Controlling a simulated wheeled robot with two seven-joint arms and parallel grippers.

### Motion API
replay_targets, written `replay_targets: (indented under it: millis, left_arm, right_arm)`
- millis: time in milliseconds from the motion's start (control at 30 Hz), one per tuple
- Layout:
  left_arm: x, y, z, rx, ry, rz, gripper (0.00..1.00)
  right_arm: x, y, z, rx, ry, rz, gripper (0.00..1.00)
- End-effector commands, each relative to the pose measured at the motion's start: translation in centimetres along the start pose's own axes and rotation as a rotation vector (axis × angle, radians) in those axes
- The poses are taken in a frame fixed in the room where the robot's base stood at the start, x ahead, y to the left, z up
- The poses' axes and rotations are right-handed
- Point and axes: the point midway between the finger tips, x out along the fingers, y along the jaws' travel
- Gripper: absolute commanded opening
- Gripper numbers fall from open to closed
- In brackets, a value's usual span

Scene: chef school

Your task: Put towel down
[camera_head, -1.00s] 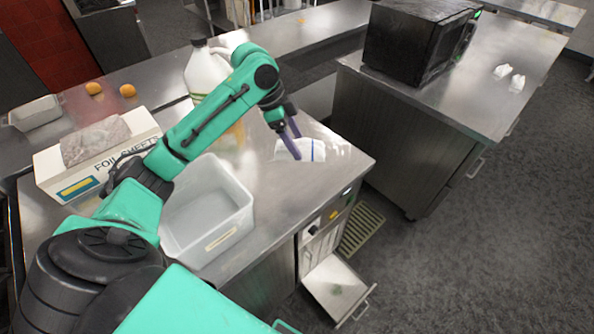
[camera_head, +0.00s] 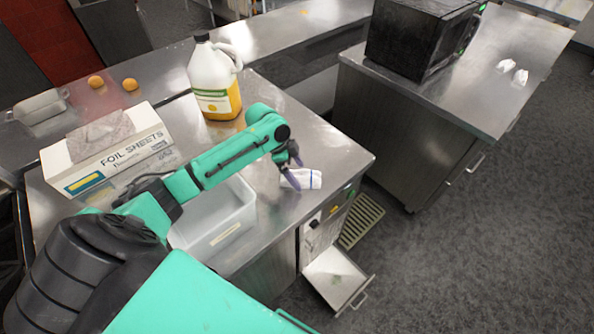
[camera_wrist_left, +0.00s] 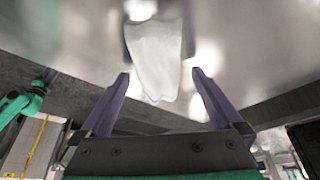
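A white towel (camera_head: 302,179) with a blue stripe lies at the right front part of the steel counter (camera_head: 335,150), close to its front edge. It also shows in the left wrist view (camera_wrist_left: 157,62), hanging into the space between the fingertips. My left gripper (camera_head: 291,170) is at the towel's left end, low over the counter. In the left wrist view its two purple fingers (camera_wrist_left: 160,76) stand apart, with gaps on both sides of the towel. Whether the towel rests fully flat is hard to tell. My right gripper does not show.
A clear plastic bin (camera_head: 228,228) stands left of the towel, below my forearm. A foil sheets box (camera_head: 115,160) and a jug (camera_head: 214,85) stand farther back. An opened drawer or door (camera_head: 335,280) juts out below. A microwave (camera_head: 415,38) sits on another counter.

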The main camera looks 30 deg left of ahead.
Motion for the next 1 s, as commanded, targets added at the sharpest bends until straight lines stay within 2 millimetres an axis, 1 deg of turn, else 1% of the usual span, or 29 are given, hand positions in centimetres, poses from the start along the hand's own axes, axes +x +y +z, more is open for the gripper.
replay_targets:
  millis: [167, 267, 367, 600, 700, 833, 1000]
  left_arm:
    - [-0.1, 0.0, -0.1, 0.000, 0.000, 0.000, 1.00]
    - [-0.7, -0.1, 0.0, 0.000, 0.000, -0.001, 1.00]
    - [-2.4, -0.1, 0.0, 0.001, 0.000, -0.004, 1.00]
    - [-8.9, -0.1, 0.0, 0.001, 0.000, -0.004, 1.00]
    - [-10.9, -0.1, 0.0, 0.000, 0.000, -0.003, 1.00]
    - [-12.1, 0.0, -0.1, 0.000, 0.001, 0.001, 1.00]
    - [-12.2, 0.0, -0.1, 0.000, 0.001, 0.002, 1.00]
  right_arm:
    - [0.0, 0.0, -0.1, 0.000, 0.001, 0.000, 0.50]
    - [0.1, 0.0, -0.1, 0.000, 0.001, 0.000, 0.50]
    - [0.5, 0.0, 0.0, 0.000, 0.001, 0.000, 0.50]
    - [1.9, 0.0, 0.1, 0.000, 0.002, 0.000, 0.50]
    - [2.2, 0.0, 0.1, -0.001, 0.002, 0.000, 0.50]
    - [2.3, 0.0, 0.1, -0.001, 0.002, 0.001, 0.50]
    - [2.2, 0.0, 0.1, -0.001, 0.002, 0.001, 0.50]
